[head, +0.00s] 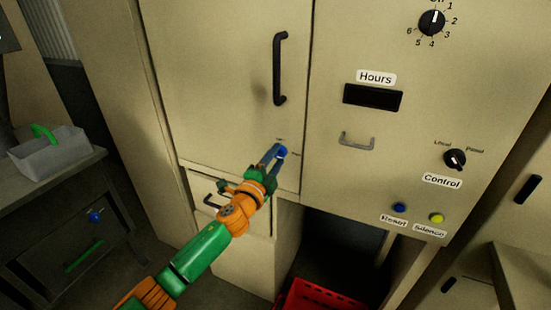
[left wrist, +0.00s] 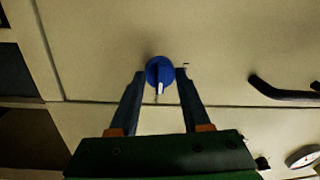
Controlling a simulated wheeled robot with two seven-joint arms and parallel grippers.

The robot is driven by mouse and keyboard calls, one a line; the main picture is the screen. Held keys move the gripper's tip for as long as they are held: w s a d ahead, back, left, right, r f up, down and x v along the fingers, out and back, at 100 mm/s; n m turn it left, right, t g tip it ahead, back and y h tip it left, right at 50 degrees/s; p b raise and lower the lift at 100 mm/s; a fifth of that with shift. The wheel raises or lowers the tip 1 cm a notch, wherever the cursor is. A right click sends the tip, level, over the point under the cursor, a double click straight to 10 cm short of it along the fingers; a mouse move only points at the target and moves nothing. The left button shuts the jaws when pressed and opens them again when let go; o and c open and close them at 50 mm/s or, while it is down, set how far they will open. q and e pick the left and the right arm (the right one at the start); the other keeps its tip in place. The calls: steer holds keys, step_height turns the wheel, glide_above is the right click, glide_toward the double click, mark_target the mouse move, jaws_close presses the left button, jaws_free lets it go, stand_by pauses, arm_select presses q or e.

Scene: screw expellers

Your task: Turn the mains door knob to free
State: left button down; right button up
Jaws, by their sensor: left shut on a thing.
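The mains door knob (head: 283,152) is a small blue round knob low on the cabinet door (head: 225,70), near its right edge. Small labels sit above it and to its right, too small to read. In the left wrist view the knob (left wrist: 153,68) has a white pointer mark that points down in the picture, toward the gripper's body. My left gripper (head: 274,155) is shut on the knob, with one finger on either side of it; it also shows in the left wrist view (left wrist: 158,74). My right gripper is not in view.
A black vertical door handle (head: 279,69) is above the knob. The panel to the right carries an Hours window (head: 372,97), a Control knob (head: 455,159), and blue and yellow buttons. A red crate (head: 318,298) is below. A grey tray (head: 55,155) stands at left.

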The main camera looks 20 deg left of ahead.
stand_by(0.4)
arm_select(q)
steer(key=shift+c, duration=1.8)
jaws_free()
steer(key=s, duration=0.7)
steer(key=shift+f, duration=0.25)
steer(key=shift+a, duration=0.1)
